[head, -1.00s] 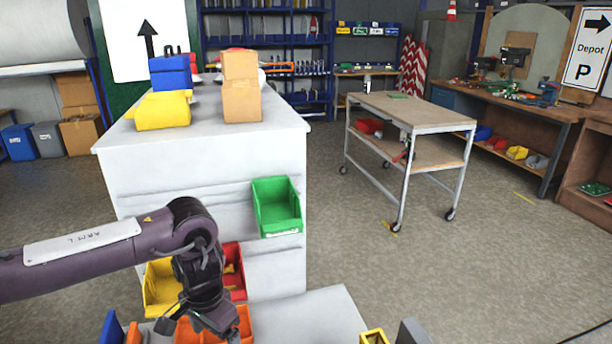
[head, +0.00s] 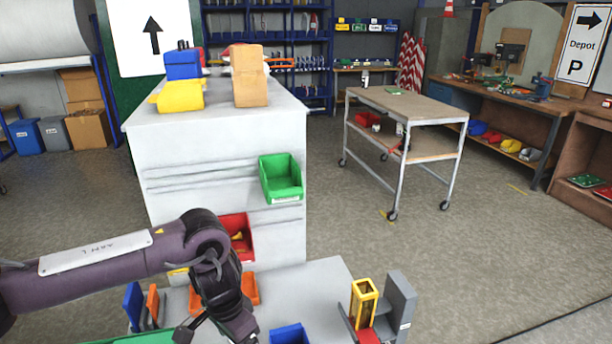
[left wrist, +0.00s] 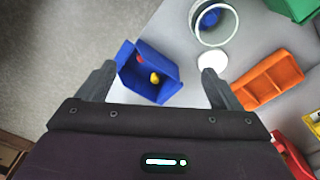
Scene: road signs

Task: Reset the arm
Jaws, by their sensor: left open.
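My left arm (head: 110,250) comes in from the left in the head view, bent at the elbow with its forearm hanging down. My left gripper (left wrist: 160,88) points down over the grey bench top. Its two fingers are spread wide, with nothing gripped between them. In the left wrist view a blue bin (left wrist: 128,86) with a red and a yellow piece inside lies below, between the fingers as seen. In the head view the gripper's tips are near the bottom edge and partly cut off. My right gripper is in neither view.
The bench (head: 300,285) holds an orange tray (left wrist: 268,82), a glass jar (left wrist: 226,38), a white disc (left wrist: 212,61) and a yellow frame (head: 364,296). A white cabinet (head: 215,140) with bins stands behind. A trolley (head: 405,105) stands right; floor between is open.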

